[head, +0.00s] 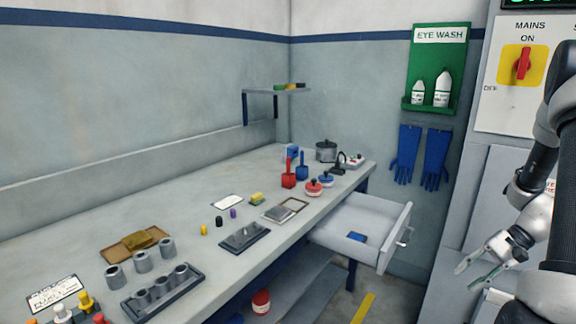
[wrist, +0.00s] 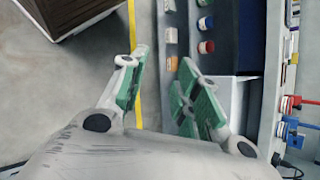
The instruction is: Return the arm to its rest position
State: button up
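My gripper (head: 480,270) is at the right side of the head view, to the right of the open drawer and apart from it. Its fingers are spread with nothing between them. In the wrist view the two green-padded fingers of my gripper (wrist: 158,88) stand apart, with floor and a yellow floor line showing between them. My dark and grey arm hangs at the right edge of the head view, partly cut off by the frame.
A grey cabinet with a mains switch (head: 522,64) stands behind my gripper.

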jog(key=s+a+r+n+t+h, duration=0.1)
jog(key=s+a+r+n+h, duration=0.2)
jog(key=s+r, duration=0.2)
jog(key=s+a+r+n+t+h, duration=0.2)
jog(key=s+a+r+n+h, duration=0.1)
jog(key=r, duration=0.9)
jog(key=s+a+r+n+t+h, duration=0.1)
jog(key=s+a+r+n+h, duration=0.1)
jog(key=s+r, duration=0.4)
notch_tip(320, 180, up, 3)
jog(key=a+n, duration=0.1)
jog(key=a, duration=0.1)
jog(key=shift+s+a+t+h, duration=0.3)
jog(key=shift+a+h, duration=0.05)
jog(key=shift+h, duration=0.05)
